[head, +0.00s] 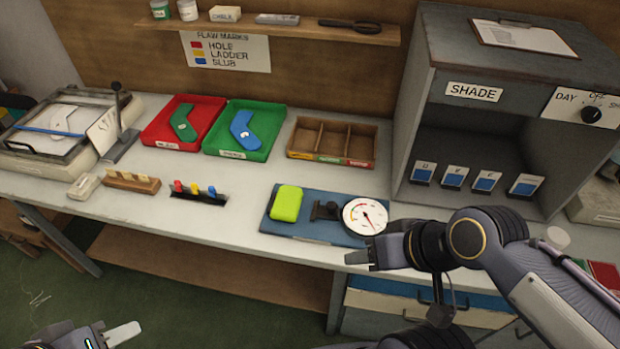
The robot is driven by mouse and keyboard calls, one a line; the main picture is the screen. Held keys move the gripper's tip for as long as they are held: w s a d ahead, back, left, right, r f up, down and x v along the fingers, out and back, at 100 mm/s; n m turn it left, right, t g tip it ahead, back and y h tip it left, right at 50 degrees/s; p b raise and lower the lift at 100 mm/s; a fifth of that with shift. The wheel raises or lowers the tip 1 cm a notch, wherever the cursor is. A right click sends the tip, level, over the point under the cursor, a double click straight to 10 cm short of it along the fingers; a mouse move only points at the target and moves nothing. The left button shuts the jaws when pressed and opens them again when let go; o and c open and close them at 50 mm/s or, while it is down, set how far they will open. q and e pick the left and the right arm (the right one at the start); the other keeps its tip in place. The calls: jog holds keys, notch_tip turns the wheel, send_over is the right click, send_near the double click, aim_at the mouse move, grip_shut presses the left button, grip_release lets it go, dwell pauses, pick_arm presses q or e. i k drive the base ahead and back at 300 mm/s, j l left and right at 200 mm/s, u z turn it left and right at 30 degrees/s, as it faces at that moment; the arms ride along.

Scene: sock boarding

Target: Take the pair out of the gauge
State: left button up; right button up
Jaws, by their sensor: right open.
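The gauge has a round white dial (365,216) with a red needle, mounted on a blue base (300,231) near the table's front edge. A dark clamp-like part (325,211) stands left of the dial. A lime-green folded bundle (286,204), apparently the pair, lies at the base's left end, beside the dark part; I cannot tell whether they touch. My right gripper (362,258) is open and empty, just in front of the dial near the table edge. My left gripper (112,336) is low at the bottom left, far from the gauge and partly cut off; its opening is unclear.
Red (160,142) and green (222,151) trays hold dark green and blue sock shapes. A divided wooden box (333,158) stands behind the gauge. The grey shade cabinet (480,100) rises at right. Colored pegs (200,196) stand left of the gauge.

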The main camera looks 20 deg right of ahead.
aim_at(287, 204)
jog(key=l+z, duration=0.45)
jog(key=i+l+z, duration=0.15)
jog(key=l+z, duration=0.3)
